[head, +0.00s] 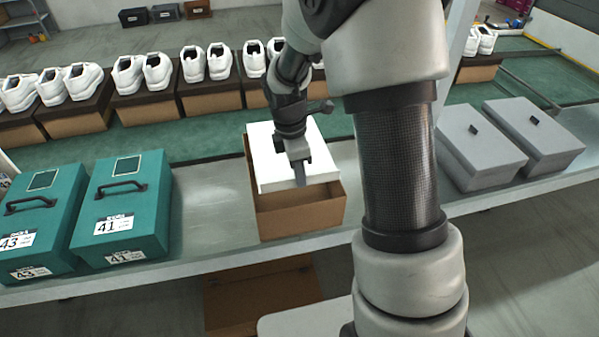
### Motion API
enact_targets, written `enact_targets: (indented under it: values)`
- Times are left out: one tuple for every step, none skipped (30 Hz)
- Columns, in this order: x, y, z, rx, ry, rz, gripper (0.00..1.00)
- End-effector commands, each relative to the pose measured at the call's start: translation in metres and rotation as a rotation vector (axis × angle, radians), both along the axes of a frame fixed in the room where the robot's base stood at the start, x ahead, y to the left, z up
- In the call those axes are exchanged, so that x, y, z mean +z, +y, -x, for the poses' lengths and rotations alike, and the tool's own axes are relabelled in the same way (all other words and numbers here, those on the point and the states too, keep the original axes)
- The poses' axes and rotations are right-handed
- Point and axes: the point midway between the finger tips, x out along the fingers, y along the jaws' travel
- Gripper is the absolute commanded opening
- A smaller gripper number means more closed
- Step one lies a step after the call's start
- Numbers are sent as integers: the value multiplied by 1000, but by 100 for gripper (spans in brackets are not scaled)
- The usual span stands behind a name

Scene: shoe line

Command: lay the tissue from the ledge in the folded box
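The tissue (265,158) is a flat white rectangular slab in the head view. It lies over the back part of the open brown folded box (300,218). The box stands on the grey ledge, and its front inside shows below the tissue's front edge. I cannot tell whether the tissue rests in the box or is held just above it. My gripper (300,178) points down at the tissue's front edge and overlaps it. Its fingers are seen side-on, so whether they are shut on the tissue is unclear.
Two teal boxes with handles (122,208) stand left on the grey ledge (205,215). Two grey boxes (480,145) stand right, partly beyond my arm. White shoes on brown boxes (150,103) line the green belt behind. Another brown box (260,295) sits below the ledge.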

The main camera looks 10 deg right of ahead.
Motion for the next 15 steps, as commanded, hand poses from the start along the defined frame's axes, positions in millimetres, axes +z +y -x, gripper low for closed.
enact_targets:
  values:
    - [-6, 0, 0, 0, 1, 0, 0]
    - [-8, 0, 0, 1, 1, 0, 0]
    - [-11, 0, 0, 1, 1, 0, 0]
    - [-14, 0, 0, 1, 1, 0, 0]
    - [-17, 0, 0, 1, 1, 0, 0]
    - [-22, 1, 0, 1, 1, 0, 0]
    - [-25, 1, 0, 1, 1, 0, 0]
    - [-28, 1, 0, 1, 1, 0, 0]
    - [-32, 1, 0, 1, 1, 0, 0]
    - [-35, 1, 0, 0, 1, 0, 0]
    - [-38, 0, 0, 0, 0, 0, 0]
    - [-42, 0, 0, 0, 0, 0, 0]
    - [-45, 0, 0, 0, 0, 0, 0]
    - [-48, 0, 0, 0, 0, 0, 0]
    - [-51, 0, 0, -1, 1, 0, 0]
